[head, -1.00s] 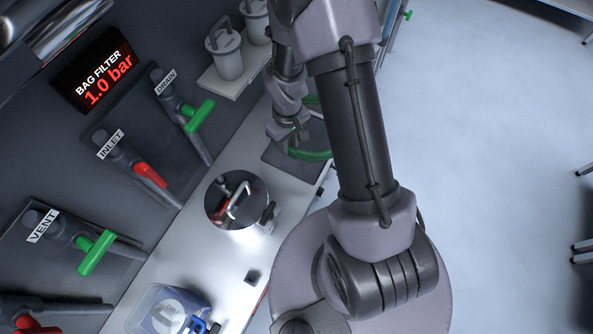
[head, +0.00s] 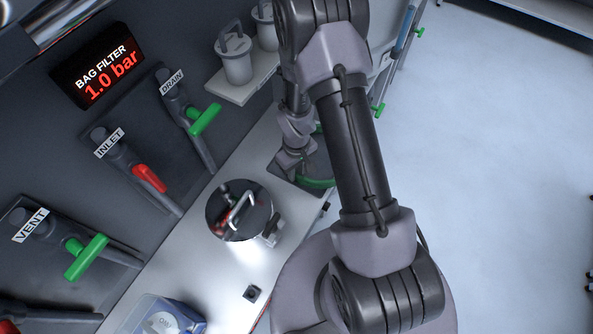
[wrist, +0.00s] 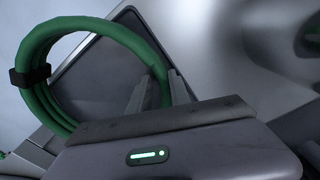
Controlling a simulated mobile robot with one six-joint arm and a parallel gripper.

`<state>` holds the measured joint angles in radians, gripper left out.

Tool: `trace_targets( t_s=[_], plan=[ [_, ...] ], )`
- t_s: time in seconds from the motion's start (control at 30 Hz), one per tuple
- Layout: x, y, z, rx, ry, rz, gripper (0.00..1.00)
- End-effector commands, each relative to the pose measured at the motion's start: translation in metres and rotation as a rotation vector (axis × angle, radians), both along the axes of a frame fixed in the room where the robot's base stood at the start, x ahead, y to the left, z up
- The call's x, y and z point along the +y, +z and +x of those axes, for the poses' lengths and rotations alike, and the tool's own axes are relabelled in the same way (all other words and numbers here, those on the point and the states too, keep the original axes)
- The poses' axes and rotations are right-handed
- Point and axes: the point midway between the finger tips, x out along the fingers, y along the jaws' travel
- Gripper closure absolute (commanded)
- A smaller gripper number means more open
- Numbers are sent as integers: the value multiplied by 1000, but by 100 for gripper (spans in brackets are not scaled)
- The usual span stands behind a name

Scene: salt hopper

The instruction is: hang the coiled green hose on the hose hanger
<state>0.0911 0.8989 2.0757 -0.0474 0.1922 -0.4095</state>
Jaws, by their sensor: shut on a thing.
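The coiled green hose (head: 318,183) shows partly in the head view, behind my arm, over a dark tray or mat (head: 285,176) on the bench. In the wrist view the hose (wrist: 40,103) is a round coil with a black tie on its left side. My gripper (wrist: 158,88) is shut on the right side of the coil, one finger on each side of the tube. In the head view my gripper (head: 291,160) points down beside the hose. I cannot make out the hose hanger in either view.
A clear blue-labelled box (head: 165,318) is at the front. Valves line the panel at left. Lidded canisters (head: 235,58) stand on a shelf (head: 240,90). Open floor (head: 480,170) lies right.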

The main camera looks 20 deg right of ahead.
Motion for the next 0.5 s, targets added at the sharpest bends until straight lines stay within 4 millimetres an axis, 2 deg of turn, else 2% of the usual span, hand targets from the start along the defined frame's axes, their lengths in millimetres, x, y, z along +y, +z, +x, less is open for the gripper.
trace_targets(
  t_s=[0.07,0.1,0.2,0.5],
  plan=[
    [0,-4,0,0,0,0,100],
    [0,-4,0,0,0,0,72],
    [0,-3,0,0,0,0,54],
    [0,-2,0,1,0,0,54]
  ],
)
